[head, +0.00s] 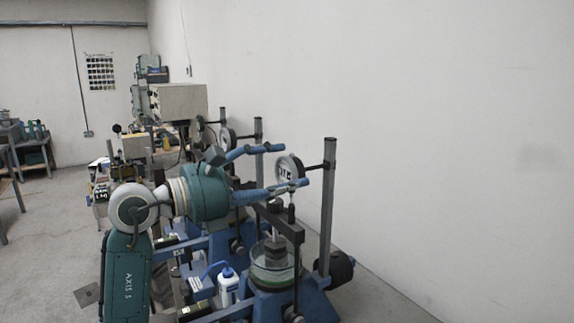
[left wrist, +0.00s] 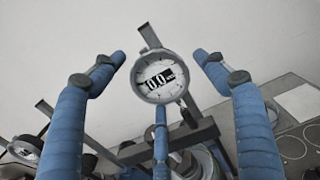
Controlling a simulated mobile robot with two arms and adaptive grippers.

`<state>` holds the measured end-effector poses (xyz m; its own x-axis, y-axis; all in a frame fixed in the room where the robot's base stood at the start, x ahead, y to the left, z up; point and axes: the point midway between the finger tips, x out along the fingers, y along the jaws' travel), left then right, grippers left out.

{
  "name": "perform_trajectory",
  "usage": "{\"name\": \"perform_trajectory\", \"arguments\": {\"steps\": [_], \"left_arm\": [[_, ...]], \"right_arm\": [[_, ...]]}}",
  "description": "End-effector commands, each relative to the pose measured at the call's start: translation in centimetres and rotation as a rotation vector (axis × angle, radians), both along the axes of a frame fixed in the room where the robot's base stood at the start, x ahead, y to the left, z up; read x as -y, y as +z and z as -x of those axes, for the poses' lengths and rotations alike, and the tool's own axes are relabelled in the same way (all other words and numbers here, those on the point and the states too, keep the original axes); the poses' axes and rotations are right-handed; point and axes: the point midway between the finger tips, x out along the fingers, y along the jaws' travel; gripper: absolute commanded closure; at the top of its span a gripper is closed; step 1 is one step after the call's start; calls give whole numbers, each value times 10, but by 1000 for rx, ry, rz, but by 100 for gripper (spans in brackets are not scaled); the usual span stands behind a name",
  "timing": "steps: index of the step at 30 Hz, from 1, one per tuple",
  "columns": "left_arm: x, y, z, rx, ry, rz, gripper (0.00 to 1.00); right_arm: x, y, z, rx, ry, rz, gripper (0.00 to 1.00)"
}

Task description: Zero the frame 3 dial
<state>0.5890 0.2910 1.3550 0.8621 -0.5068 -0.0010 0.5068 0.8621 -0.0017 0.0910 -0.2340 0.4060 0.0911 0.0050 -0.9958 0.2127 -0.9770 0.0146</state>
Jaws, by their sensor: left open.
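The nearest dial gauge (head: 288,168) is round with a pale face, held by an arm from a grey post (head: 328,205) on a blue lever frame (head: 318,298). I cannot read a frame number on it. My left gripper (head: 291,163) is open, its blue fingers pointing at this dial. In the left wrist view the dial (left wrist: 160,77) lies between the spread fingertips of the gripper (left wrist: 161,60), with a third finger below it. Its display seems to read 0.0. No clear contact shows. My right gripper is not in view.
More dials (head: 228,139) on posts stand behind in a row. Below the near dial are a dark lever beam (head: 284,222), a glass-walled cell (head: 274,272) and a white bottle (head: 228,287). The wall (head: 450,120) is close on the right; floor (head: 50,250) is clear at left.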

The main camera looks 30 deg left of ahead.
Motion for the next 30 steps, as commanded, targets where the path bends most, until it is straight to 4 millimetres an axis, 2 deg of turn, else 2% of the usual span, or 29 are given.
{"name": "perform_trajectory", "arguments": {"steps": [5,13,14,18,21,25,30], "left_arm": [[7,1,-11,1,-1,1,27],[8,0,-13,1,-1,-1,27],[8,0,-13,1,-1,-1,29],[8,0,-13,1,-1,-1,57],[8,-1,-13,1,-1,-1,73],[8,-2,-12,1,0,-6,73],[7,-5,-13,19,2,-41,73]], "right_arm": [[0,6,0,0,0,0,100],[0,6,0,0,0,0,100],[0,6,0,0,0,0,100],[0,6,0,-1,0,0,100],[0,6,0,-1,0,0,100],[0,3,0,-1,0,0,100],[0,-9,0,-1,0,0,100]]}}
